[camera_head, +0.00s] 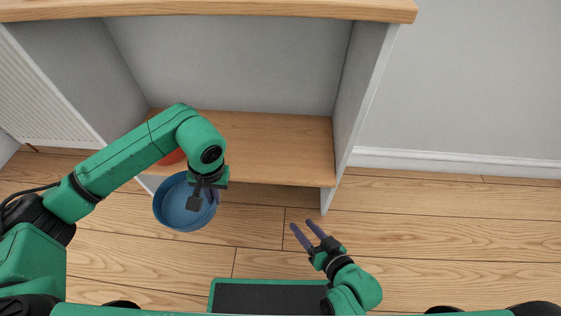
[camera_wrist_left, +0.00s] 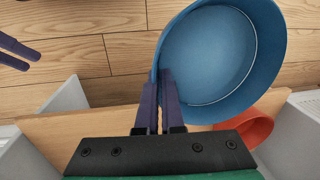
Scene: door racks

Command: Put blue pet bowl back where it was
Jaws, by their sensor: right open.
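The blue pet bowl (camera_head: 172,205) hangs in front of the shelf's left part in the head view, with its open side facing up. It fills the upper right of the left wrist view (camera_wrist_left: 210,55). My left gripper (camera_head: 211,197) is shut on the bowl's rim; in the left wrist view its fingers (camera_wrist_left: 159,95) close around the wall. Part of the bowl is hidden behind the gripper. My right gripper (camera_head: 304,233) is open and empty, right of the bowl and in front of the shelf.
A wooden shelf board (camera_head: 275,150) lies low between grey side panels, under a wooden top (camera_head: 220,9). An orange-red bowl (camera_wrist_left: 250,131) sits on its left part, mostly hidden by my left arm in the head view. The shelf's middle and right are clear.

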